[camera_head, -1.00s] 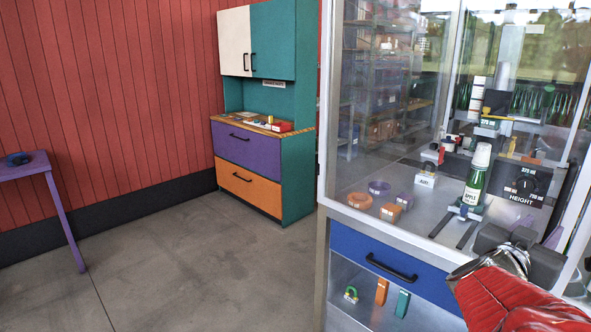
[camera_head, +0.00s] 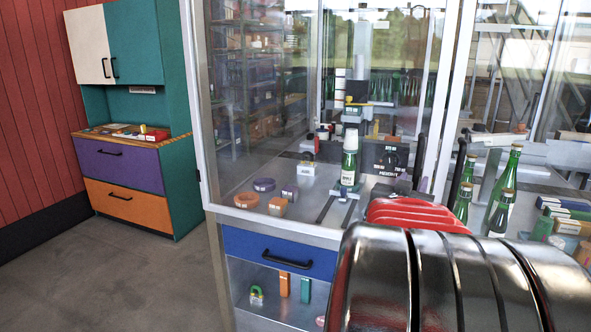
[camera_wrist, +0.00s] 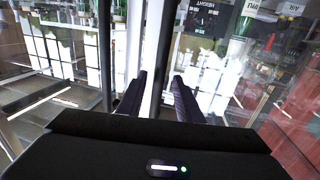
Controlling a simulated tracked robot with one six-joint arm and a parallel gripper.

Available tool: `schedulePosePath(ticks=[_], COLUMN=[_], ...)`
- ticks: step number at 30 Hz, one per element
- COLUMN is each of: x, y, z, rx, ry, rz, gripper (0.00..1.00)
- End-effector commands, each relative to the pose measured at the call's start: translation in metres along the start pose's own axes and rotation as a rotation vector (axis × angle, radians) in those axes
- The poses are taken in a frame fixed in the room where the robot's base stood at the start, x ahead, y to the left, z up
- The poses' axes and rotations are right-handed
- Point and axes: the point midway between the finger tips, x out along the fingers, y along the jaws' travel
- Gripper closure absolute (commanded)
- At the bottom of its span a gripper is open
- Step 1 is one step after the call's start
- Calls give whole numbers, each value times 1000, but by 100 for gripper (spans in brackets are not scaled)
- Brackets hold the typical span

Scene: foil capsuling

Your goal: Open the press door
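The press door (camera_head: 270,120) is a clear glass panel in a pale metal frame. It looks shut, and the press shows through it with a green bottle (camera_head: 349,160) standing inside. A dark upright bar (camera_head: 419,162), which looks like the door handle, is near the door's right edge. In the wrist view a black bar (camera_wrist: 104,50) runs upright to the left of my fingers. My gripper (camera_wrist: 160,76) is open, with two dark fingers apart and a pale frame post behind the gap.
Several green bottles (camera_head: 501,200) stand to the right of the press. A blue drawer (camera_head: 280,250) with a black handle is below the door, above an open shelf. A teal cabinet (camera_head: 180,130) stands at the left. The floor (camera_head: 120,275) between is clear.

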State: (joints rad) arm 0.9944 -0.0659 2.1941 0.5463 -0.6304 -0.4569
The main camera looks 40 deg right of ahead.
Motion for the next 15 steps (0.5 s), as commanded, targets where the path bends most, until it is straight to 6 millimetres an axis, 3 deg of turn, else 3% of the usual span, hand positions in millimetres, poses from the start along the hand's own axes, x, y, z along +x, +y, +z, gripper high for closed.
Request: schedulePosePath(ticks=[6, 15], x=[24, 32], y=[4, 2], z=[0, 0], rx=[-1, -1], ry=[-1, -1], rz=[-1, -5], gripper=[67, 67])
